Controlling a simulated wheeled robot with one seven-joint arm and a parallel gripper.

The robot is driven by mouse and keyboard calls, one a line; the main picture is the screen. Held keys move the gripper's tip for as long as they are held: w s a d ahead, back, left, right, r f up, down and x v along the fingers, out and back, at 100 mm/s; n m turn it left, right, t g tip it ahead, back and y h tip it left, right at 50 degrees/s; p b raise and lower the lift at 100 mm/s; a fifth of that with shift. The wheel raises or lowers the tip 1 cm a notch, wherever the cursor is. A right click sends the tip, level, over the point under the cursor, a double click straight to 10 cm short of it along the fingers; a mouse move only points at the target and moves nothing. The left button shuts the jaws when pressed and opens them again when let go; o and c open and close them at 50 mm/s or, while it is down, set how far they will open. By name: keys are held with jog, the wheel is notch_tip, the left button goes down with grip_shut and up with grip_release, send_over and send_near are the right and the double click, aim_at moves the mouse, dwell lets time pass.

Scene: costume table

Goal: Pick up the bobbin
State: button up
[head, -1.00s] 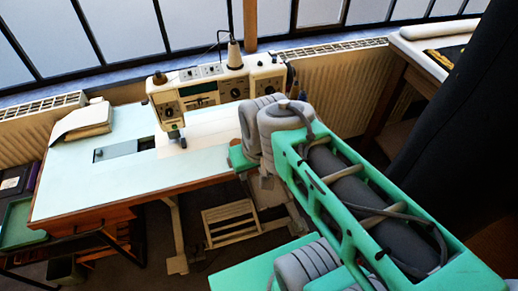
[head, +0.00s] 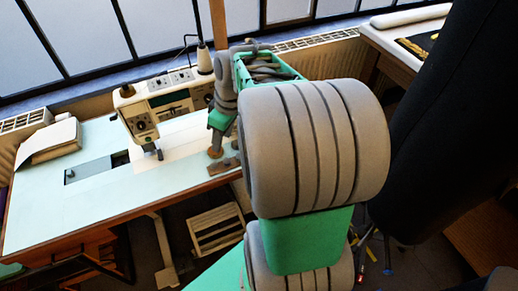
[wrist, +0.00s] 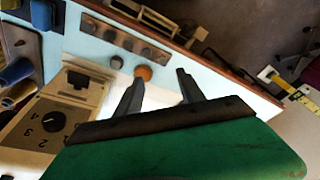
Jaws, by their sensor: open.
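A small orange-brown round piece, which looks like the bobbin (wrist: 144,73), stands on the pale blue table (wrist: 205,75) in the wrist view. In the head view a small tan spot beneath my gripper looks like the same bobbin (head: 214,153). My gripper (wrist: 160,78) is open, with its two dark fingers apart and nothing between them. The bobbin shows just past the fingertips, nearer the left finger. In the head view my gripper (head: 215,142) is over the table, right of the sewing machine's needle end, partly hidden by my arm.
A brown strip with several round pieces (wrist: 122,40) lies beside the bobbin. The sewing machine (head: 150,110) is close on the left; its dial (wrist: 50,121) shows in the wrist view. Blue spools (wrist: 16,72) are at far left.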

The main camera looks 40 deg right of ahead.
jog(key=s+d+f+n+y, duration=0.1)
jog(key=s+d+f+n, duration=0.15)
jog(key=d, duration=0.65)
jog(key=s+d+f+n+y, duration=0.15)
jog(key=d+f, duration=0.25)
jog(key=d, duration=0.4)
jog(key=shift+n+t+h, duration=0.3)
jog(key=shift+t+h, duration=0.05)
jog(key=shift+t, duration=0.05)
jog(key=x, duration=0.4)
jog(key=p+x, duration=0.1)
jog(key=x, duration=0.2)
jog(key=shift+w+d+f, duration=0.1)
jog(key=shift+w+f, duration=0.15)
jog(key=shift+f, duration=0.15)
grip_shut()
